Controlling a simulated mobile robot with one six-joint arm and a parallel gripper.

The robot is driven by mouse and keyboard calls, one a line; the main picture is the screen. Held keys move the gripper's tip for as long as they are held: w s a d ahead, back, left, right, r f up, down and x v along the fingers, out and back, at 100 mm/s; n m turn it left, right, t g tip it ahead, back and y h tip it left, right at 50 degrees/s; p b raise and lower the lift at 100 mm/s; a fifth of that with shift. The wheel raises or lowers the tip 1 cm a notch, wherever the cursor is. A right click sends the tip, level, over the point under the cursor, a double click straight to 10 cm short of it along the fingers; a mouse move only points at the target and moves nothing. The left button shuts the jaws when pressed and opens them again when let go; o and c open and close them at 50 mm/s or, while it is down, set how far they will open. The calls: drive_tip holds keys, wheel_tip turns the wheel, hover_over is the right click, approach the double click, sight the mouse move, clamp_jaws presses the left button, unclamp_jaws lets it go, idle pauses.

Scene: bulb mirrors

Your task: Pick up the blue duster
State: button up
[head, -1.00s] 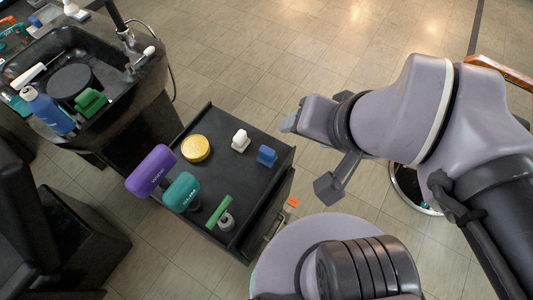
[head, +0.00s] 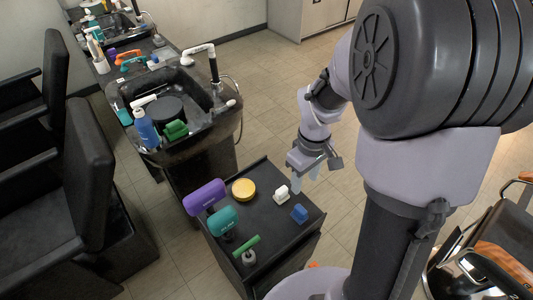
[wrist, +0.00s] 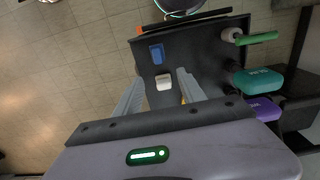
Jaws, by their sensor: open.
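The blue duster (head: 299,214) is a small blue block with a raised top. It lies on the black trolley top (head: 262,225), near its right corner. In the wrist view the blue duster (wrist: 157,53) shows just beyond my fingertips. My gripper (head: 306,180) is open and empty, above the far right part of the trolley and apart from the duster. In the wrist view my gripper (wrist: 159,77) has its fingers spread, with a similar white block (wrist: 163,82) seen between them.
The trolley also bears a yellow round tin (head: 243,189), a purple item (head: 205,197), a teal item (head: 222,221) and a green-topped item (head: 247,247). A black wash basin (head: 195,100) stands behind, a dark chair (head: 80,200) left.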

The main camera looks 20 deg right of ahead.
drive_tip(key=b, duration=0.5)
hover_over(301, 209)
drive_tip(key=f, duration=1.1)
drive_tip(key=shift+a+f, duration=0.2)
drive_tip(key=shift+f, duration=0.15)
drive_tip(key=f, duration=0.2)
drive_tip(key=f+b, duration=0.1)
drive_tip(key=f, duration=0.1)
drive_tip(key=f+b, duration=0.1)
drive_tip(key=f, duration=0.1)
drive_tip(key=shift+w+d, duration=0.1)
drive_tip(key=shift+d, duration=0.15)
drive_tip(key=shift+r, duration=0.15)
drive_tip(key=shift+c, duration=1.1)
clamp_jaws()
